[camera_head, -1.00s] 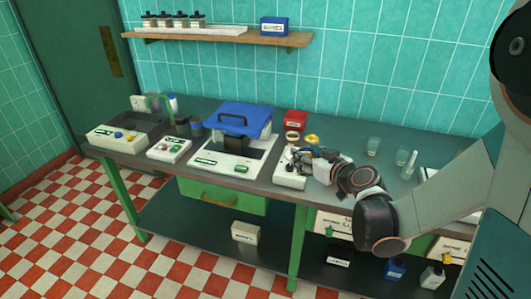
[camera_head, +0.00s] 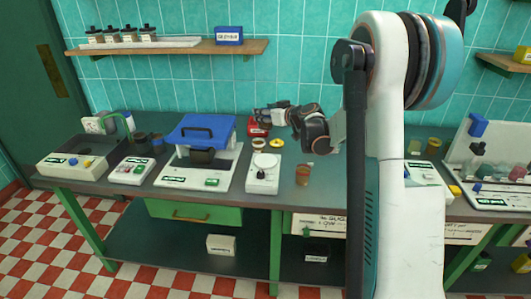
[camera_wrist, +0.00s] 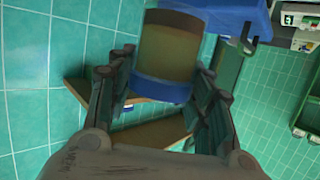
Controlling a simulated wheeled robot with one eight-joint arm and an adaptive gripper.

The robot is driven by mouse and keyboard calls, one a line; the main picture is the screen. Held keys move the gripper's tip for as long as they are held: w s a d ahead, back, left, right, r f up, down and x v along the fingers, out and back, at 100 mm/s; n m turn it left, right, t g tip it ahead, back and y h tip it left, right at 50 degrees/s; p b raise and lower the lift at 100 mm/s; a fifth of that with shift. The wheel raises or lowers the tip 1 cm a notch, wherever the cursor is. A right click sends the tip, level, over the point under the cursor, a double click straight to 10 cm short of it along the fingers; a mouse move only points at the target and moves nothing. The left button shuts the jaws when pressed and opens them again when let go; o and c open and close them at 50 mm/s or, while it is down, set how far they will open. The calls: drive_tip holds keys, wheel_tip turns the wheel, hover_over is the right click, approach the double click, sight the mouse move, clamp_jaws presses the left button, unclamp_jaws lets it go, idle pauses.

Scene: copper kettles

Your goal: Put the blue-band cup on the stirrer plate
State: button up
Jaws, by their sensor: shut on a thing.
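The blue-band cup (camera_wrist: 168,45) is amber with a blue band and fills the space between my fingers in the wrist view. My gripper (camera_wrist: 160,85) is shut on it. In the head view my gripper (camera_head: 257,114) points left above the back of the bench, near a red box; the cup cannot be made out there. The stirrer plate (camera_head: 262,184) is a white unit with a round top and a front knob. It stands on the bench in front of and below my gripper, and its round top looks empty.
A brown cup (camera_head: 303,175) stands right of the stirrer plate. A wall shelf (camera_head: 185,48) runs above. My arm hides part of the bench.

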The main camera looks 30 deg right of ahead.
wheel_tip(320, 180, down, 15)
drive_tip(key=b, duration=0.4)
drive_tip(key=shift+f, duration=0.1)
drive_tip(key=shift+f, duration=0.15)
drive_tip(key=o, duration=1.1)
drive_tip(key=shift+o, duration=0.2)
drive_tip(key=shift+r, duration=0.2)
drive_tip(key=p+v, duration=0.2)
drive_tip(key=v, duration=1)
